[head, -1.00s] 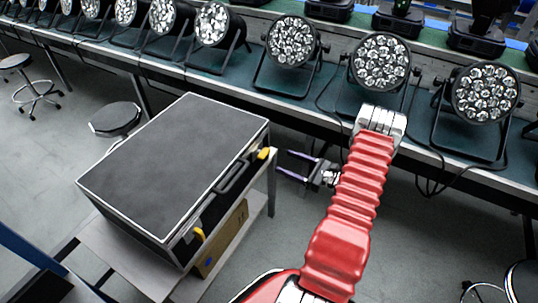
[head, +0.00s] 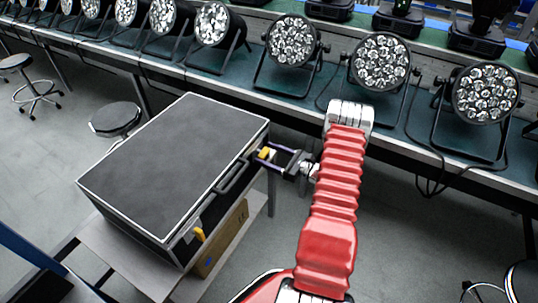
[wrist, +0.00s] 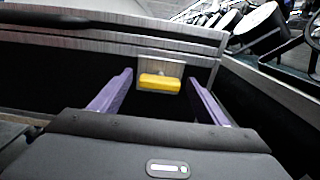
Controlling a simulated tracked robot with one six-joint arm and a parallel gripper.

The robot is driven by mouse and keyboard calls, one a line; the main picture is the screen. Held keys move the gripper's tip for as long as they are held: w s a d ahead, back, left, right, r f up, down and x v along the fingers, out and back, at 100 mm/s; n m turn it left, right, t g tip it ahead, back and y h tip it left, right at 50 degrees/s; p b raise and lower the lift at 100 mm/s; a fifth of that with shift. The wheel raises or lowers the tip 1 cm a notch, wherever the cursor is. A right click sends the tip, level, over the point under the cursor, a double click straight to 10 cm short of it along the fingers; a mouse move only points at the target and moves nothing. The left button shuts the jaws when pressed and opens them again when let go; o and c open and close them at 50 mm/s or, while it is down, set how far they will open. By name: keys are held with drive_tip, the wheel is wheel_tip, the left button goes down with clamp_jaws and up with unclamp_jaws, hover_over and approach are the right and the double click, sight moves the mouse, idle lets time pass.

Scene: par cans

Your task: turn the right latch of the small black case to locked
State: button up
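The small black case (head: 165,155) with silver edges stands closed on a grey stand, its front facing right in the head view. The right latch (head: 264,153) is the yellow one at the front's far end. In the wrist view this latch (wrist: 160,83) is a yellow bar lying level on a silver plate. My gripper (head: 273,157) is open at this latch. In the wrist view its purple fingers (wrist: 158,78) stand on either side of the bar, with a visible gap at each side. The other yellow latch (head: 199,234) is at the near end, tilted.
The case handle (head: 232,178) lies between the latches. A cardboard box (head: 222,240) sits below the case. A long bench (head: 400,140) with several par cans runs behind. A round stool (head: 115,118) stands left of the case. The floor right of the stand is open.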

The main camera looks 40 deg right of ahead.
drive_tip(key=c, duration=1)
drive_tip(key=shift+d, duration=0.1)
drive_tip(key=shift+m, duration=0.4)
drive_tip(key=m, duration=0.8)
drive_tip(key=shift+d+m, duration=0.2)
drive_tip(key=shift+m, duration=0.1)
drive_tip(key=m, duration=0.5)
drive_tip(key=shift+d+f, duration=0.1)
drive_tip(key=shift+f, duration=0.05)
drive_tip(key=shift+f+m, duration=0.1)
drive_tip(key=shift+m, duration=1.7)
